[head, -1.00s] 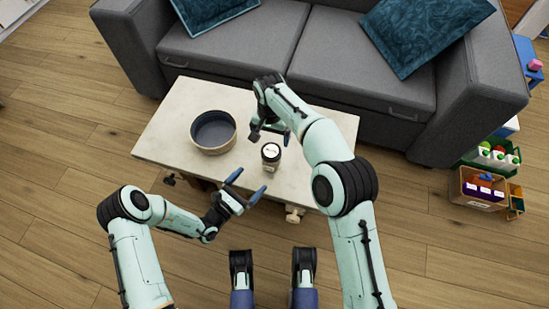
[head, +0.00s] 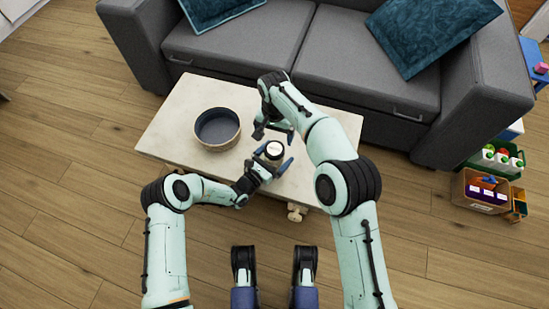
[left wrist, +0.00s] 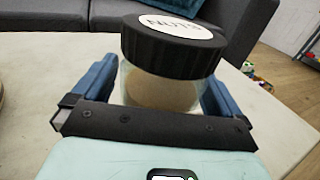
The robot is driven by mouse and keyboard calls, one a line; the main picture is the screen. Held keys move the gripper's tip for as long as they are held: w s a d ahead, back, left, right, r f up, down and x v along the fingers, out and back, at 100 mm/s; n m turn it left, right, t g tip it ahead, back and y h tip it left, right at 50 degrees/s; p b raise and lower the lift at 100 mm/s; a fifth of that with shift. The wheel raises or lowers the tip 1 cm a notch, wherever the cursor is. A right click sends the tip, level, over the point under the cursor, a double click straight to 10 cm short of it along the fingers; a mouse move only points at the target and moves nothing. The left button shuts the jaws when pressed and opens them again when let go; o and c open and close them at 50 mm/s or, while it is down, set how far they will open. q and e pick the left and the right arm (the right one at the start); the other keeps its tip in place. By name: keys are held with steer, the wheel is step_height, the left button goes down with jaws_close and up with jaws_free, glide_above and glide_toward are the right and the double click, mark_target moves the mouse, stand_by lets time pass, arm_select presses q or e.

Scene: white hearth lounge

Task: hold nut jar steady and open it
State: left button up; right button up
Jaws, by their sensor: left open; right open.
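The nut jar (head: 274,151) stands upright on the pale low table (head: 168,128). It has a black lid with a white label reading "NUTS", and the lid is on. In the left wrist view the jar (left wrist: 165,88) sits between the blue fingers of my left gripper (left wrist: 158,95), with its clear body and beige contents showing below the lid. My left gripper (head: 270,164) is open around the jar, low at its body. My right gripper (head: 272,133) is open and empty, just behind and above the jar.
A round dark-lined bowl (head: 217,128) stands on the table left of the jar. A grey sofa (head: 290,58) with teal cushions borders the table's far side. Crates with bottles (head: 495,160) stand on the floor at right.

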mark_target(274, 149)
arm_select(q)
jaws_close()
arm_select(e)
steer(key=m, duration=0.4)
steer(key=shift+f+m, duration=0.3)
steer(key=shift+f, duration=0.2)
step_height(274, 149, down, 7)
